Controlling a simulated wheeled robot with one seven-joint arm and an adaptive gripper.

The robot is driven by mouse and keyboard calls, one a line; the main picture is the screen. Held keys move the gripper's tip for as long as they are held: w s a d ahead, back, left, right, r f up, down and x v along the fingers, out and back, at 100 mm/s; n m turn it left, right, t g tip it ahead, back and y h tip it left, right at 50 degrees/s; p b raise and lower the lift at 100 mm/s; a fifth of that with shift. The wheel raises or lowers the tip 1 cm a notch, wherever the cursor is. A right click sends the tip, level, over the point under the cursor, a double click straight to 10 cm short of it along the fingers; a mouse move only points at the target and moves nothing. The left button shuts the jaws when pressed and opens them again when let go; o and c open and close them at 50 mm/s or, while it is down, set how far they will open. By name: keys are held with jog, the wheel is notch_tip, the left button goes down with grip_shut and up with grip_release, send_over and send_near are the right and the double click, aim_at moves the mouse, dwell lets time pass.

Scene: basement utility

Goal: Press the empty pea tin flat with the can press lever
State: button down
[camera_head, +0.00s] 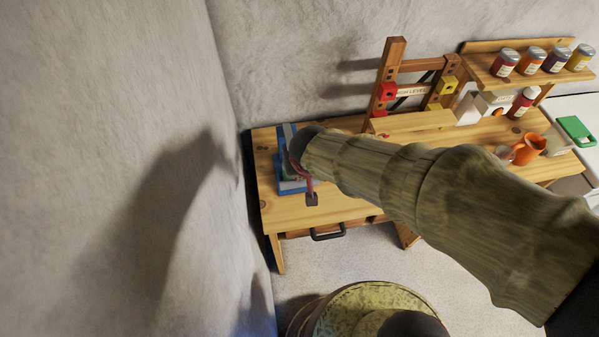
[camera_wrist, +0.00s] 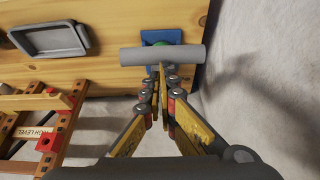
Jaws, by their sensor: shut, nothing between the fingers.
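The can press, with a blue base (camera_head: 292,187), stands at the left end of the wooden bench. It also shows in the wrist view (camera_wrist: 153,36). A thick grey bar (camera_wrist: 135,56), apparently the lever's handle, lies across it in the wrist view. A bit of green (camera_wrist: 168,37) shows beyond the bar; it may be the pea tin, mostly hidden. My gripper (camera_wrist: 161,70) is shut and empty, its tips at or just above the bar's near edge. I cannot tell whether they touch. My arm hides part of the press in the head view.
A grey tray (camera_wrist: 48,39) lies on the bench beside the press. A wooden frame with red and yellow blocks (camera_head: 400,90) stands at the back, near a shelf of jars (camera_head: 490,82) and an orange jug (camera_head: 528,150). A wall (camera_head: 110,150) rises close on the left.

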jog(key=f+b, duration=0.1)
jog(key=b, duration=0.1)
jog(key=s+f+t+b, duration=0.1)
jog(key=f+b, duration=0.1)
jog(key=shift+d+f+b, duration=0.1)
jog(key=shift+f+b, duration=0.2)
jog(key=shift+s+d+f+b, duration=0.1)
jog(key=shift+s+f+b, duration=0.1)
jog(key=shift+f+b, duration=1.35)
jog(key=shift+s+d+f+b, duration=0.15)
jog(key=shift+f+b, duration=0.85)
jog(key=shift+b, duration=1)
jog(key=shift+a, duration=0.1)
